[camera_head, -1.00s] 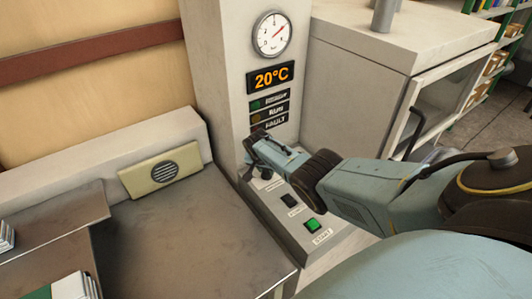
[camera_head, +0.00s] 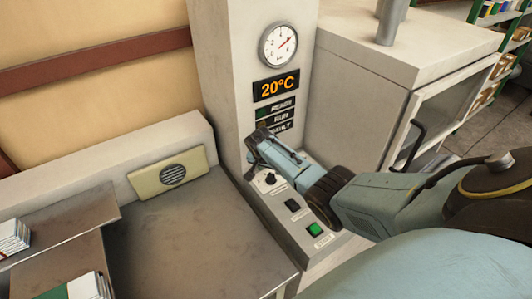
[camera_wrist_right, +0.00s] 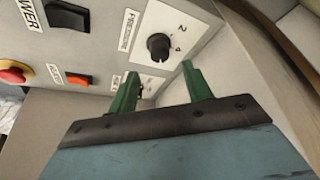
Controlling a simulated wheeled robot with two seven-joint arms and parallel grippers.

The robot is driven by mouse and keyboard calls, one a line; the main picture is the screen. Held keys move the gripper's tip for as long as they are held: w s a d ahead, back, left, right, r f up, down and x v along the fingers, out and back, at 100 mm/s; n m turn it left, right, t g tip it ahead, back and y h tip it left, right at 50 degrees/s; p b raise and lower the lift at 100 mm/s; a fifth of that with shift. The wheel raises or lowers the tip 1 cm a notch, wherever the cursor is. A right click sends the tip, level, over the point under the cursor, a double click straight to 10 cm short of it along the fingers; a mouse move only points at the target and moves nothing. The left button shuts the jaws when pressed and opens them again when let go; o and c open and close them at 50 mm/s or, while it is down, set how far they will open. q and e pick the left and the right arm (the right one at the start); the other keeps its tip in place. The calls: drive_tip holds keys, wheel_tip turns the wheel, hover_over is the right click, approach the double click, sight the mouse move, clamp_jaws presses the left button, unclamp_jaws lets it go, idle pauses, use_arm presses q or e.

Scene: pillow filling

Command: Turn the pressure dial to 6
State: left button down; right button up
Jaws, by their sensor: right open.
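The black pressure dial (camera_wrist_right: 158,46) sits on a white plate marked PRESSURE, with the numbers 2 and 4 readable in the right wrist view. The rest of its scale is hidden or unclear. My right gripper (camera_wrist_right: 160,76) is open, its two green fingers pointing toward the dial with nothing between them. The fingertips appear just short of the knob. In the head view my right gripper (camera_head: 252,150) hangs over the upper end of the sloped control panel. A black knob (camera_head: 270,179) shows below it. My left gripper is not in view.
The panel also has a green button (camera_head: 315,228), a black power switch (camera_wrist_right: 67,15), an orange switch (camera_wrist_right: 78,80) and a red button (camera_wrist_right: 14,72). A metal table (camera_head: 190,240) lies left.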

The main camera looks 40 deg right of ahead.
drive_tip(key=p+v, duration=0.1)
drive_tip(key=v, duration=0.6)
drive_tip(key=shift+a+r, duration=0.15)
drive_tip(key=shift+r, duration=0.15)
drive_tip(key=s+a+f+n+y, duration=0.25)
drive_tip(key=s+a+n, duration=0.55)
drive_tip(key=s+a, duration=0.65)
drive_tip(key=s+a+r+n+t+y, duration=0.1)
drive_tip(key=s+a+r+n, duration=0.2)
drive_tip(key=s, duration=0.5)
drive_tip(key=s+a+r+n+y, duration=0.1)
drive_tip(key=s+a+r+n, duration=0.15)
drive_tip(key=s, duration=0.65)
wheel_tip(320, 180, down, 32)
drive_tip(key=g+b, duration=0.1)
drive_tip(key=b, duration=0.8)
drive_tip(key=s+d+f+b, duration=0.1)
drive_tip(key=s+f+b, duration=0.3)
drive_tip(key=s+f, duration=0.5)
drive_tip(key=s+d+f+g+b, duration=0.1)
drive_tip(key=s+f+b, duration=0.3)
drive_tip(key=s+f, duration=0.4)
wheel_tip(320, 180, down, 7)
drive_tip(key=shift+s+d+f+n+h, duration=0.25)
drive_tip(key=shift+s+d+n+h, duration=0.1)
drive_tip(key=shift+s+d+n, duration=0.15)
